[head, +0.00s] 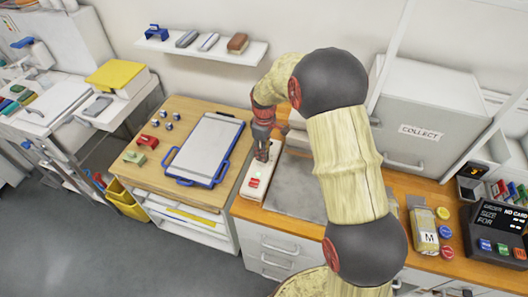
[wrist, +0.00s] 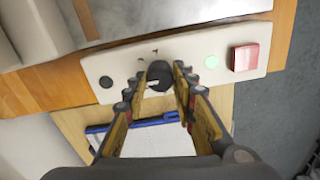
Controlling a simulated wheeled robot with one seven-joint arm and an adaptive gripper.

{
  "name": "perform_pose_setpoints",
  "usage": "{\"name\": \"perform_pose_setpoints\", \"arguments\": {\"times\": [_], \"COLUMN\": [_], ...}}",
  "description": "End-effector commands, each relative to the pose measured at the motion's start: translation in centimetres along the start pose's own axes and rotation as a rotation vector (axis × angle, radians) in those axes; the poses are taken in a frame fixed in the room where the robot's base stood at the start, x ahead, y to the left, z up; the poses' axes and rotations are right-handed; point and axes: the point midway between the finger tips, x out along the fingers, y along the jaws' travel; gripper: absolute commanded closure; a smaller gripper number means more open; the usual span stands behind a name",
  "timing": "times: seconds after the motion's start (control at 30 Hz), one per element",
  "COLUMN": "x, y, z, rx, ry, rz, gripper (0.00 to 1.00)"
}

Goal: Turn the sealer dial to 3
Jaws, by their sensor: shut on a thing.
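The sealer's white control panel (head: 258,175) stands at the left end of the right-hand wooden counter. In the wrist view the panel (wrist: 125,66) carries the black dial (wrist: 157,72) at its middle, with small marks beside it that are too blurred to read. My gripper (wrist: 166,78) is shut on the dial, one finger on each side. In the head view my gripper (head: 265,150) comes down onto the panel and hides the dial. A green light (wrist: 212,62) and a red switch (wrist: 246,57) sit right of the dial, and a dark knob (wrist: 106,82) sits left.
A blue-framed clipboard (head: 205,150) lies on the left wooden table with a red and a green item. A grey COLLECT cabinet (head: 425,110) stands behind my arm. A wall shelf (head: 200,47) holds several small items. Floor is free at front left.

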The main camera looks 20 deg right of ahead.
Motion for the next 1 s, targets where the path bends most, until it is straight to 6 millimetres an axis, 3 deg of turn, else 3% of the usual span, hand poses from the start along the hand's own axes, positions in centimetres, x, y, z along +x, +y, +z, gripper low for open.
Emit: {"name": "perform_pose_setpoints", "arguments": {"times": [0.17,0.47,1.0], "x": [0.00,-0.03,-0.10], "y": [0.00,0.00,0.04], "z": [0.00,0.00,0.00], "rx": [0.000,0.042,0.438], "ry": [0.000,0.000,0.000], "rz": [0.000,0.000,0.000], "gripper": [0.99,0.99,0.99]}}
